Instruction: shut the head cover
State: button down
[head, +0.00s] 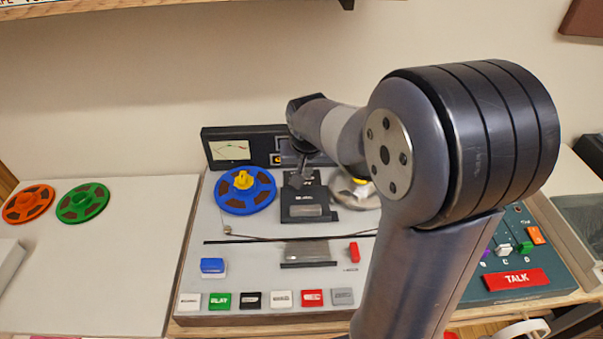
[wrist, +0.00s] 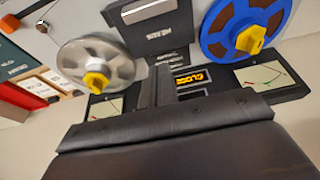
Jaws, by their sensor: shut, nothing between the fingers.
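The tape machine (head: 195,285) stands on the counter with a blue reel (head: 245,205) at its left. A black block with white lettering and a grey window (head: 308,212) sits between the reels. It looks like the head cover, but I cannot tell its hinge or how far it is open. It also shows in the wrist view (wrist: 160,38). My gripper (head: 299,180) is shut and empty, just behind and above this block. In the wrist view its dark fingers (wrist: 160,80) point at the block; contact is unclear. My arm partly hides the grey reel (head: 345,190).
A meter panel (head: 229,150) rises behind the gripper. A grey translucent piece (head: 305,250) is in front of the block, with a row of coloured buttons nearer. An orange reel (head: 28,204) and green reel (head: 83,202) lie left. A talk panel (head: 515,280) is right.

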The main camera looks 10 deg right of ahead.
send_near(304, 193)
jog(key=x, duration=0.5)
jog(key=shift+s+a+f+p, duration=0.1)
jog(key=shift+s+p, duration=0.1)
jog(key=shift+s, duration=0.45)
jog(key=shift+s+a+p, duration=0.1)
jog(key=shift+s+p, duration=0.15)
jog(key=shift+s, duration=0.35)
jog(key=shift+s+a+f+p, duration=0.1)
jog(key=shift+s+a+p, duration=0.1)
jog(key=shift+s, duration=0.45)
jog(key=shift+s+f+b, duration=0.1)
jog(key=shift+s+b, duration=0.2)
jog(key=shift+s, duration=0.1)
jog(key=s+b, duration=0.1)
jog(key=s, duration=0.2)
jog(key=s+a, duration=0.1)
jog(key=s, duration=0.2)
jog(key=s+a+b, duration=0.1)
jog(key=s, duration=0.2)
jog(key=shift+s+b, duration=0.3)
jog(key=shift+s, duration=0.6)
